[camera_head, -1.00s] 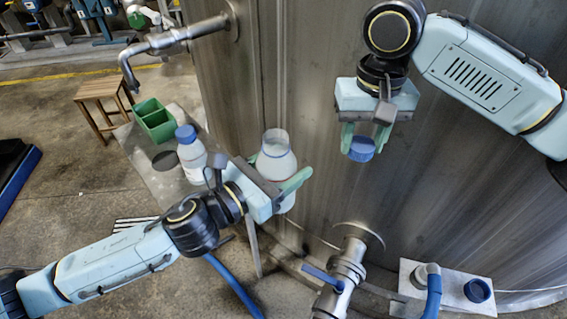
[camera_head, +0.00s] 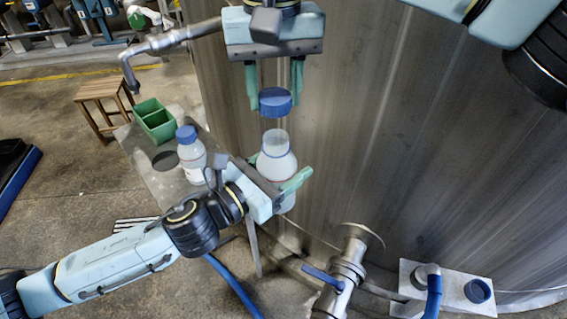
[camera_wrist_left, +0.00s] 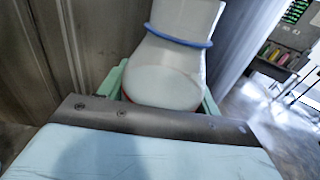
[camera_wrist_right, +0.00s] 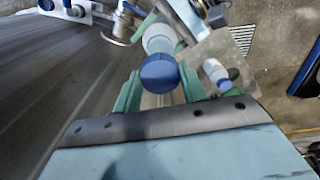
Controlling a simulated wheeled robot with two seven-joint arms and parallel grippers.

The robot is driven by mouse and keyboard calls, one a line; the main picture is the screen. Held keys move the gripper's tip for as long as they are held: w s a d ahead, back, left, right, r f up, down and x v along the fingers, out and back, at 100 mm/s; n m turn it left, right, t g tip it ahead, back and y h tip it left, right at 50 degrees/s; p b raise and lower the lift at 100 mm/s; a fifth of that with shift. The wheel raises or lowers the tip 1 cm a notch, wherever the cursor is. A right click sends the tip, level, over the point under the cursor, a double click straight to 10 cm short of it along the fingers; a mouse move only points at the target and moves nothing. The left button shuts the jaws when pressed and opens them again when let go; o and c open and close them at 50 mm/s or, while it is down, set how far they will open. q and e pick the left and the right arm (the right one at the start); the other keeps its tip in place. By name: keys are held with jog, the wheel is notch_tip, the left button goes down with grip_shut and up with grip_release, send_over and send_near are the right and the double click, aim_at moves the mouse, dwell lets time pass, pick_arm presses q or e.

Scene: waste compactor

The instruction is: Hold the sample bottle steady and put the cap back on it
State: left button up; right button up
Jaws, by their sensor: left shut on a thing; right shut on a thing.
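The sample bottle (camera_head: 277,160) is white and translucent, open at the top and upright. My left gripper (camera_head: 287,186) is shut around its body; the left wrist view shows the bottle (camera_wrist_left: 165,80) between the green fingers, with a blue ring at its neck. The blue cap (camera_head: 275,102) is in my right gripper (camera_head: 274,88), which is shut on it. In the head view the cap is just above the bottle mouth, with a small gap. The right wrist view shows the cap (camera_wrist_right: 160,73) in front of the bottle (camera_wrist_right: 158,40); the exact alignment is hard to tell.
A second bottle with a blue cap (camera_head: 190,150) stands on the small table (camera_head: 160,185) beside a green divided bin (camera_head: 154,121) and a dark disc (camera_head: 165,160). The steel tank wall (camera_head: 400,150) is close behind. A valve (camera_head: 340,280) sticks out below right.

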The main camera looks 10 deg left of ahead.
aim_at(276, 138)
jog(key=shift+f, duration=0.1)
jog(key=shift+f, duration=1.9)
jog(key=shift+s, duration=0.1)
jog(key=shift+f, duration=0.9)
jog(key=shift+f, duration=0.6)
